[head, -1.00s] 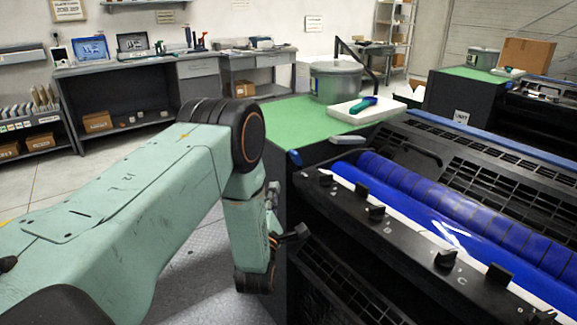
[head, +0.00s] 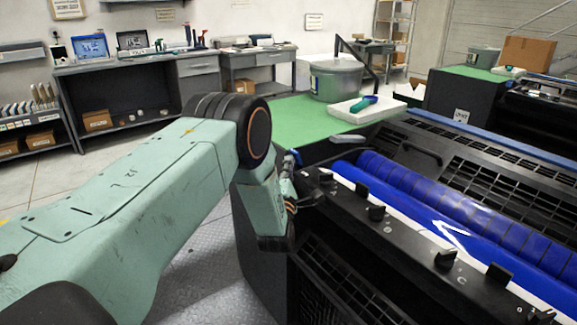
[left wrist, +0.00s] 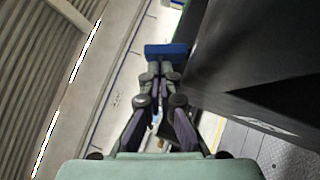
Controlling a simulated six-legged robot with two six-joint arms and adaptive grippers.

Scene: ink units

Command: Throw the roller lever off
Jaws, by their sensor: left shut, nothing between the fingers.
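The roller lever's blue end (head: 293,157) shows at the left end of the ink unit (head: 330,215), beside the blue rollers (head: 440,205). In the left wrist view the blue end (left wrist: 167,50) is a short block just past my fingertips, with the dark side of the unit to its right. My left gripper (head: 287,178) is shut and empty, close to the lever's blue end. Its fingertips (left wrist: 160,68) point at the block and overlap its lower edge; I cannot tell whether they touch. The lever's shaft is mostly hidden. My right gripper is out of view.
A green-topped bench (head: 290,122) behind the unit carries a grey tub (head: 336,80) and a white tray (head: 345,115) with a green-handled tool (head: 363,104). Several black knobs (head: 377,213) stand along the unit's edge. Open floor (head: 195,262) lies left of the unit.

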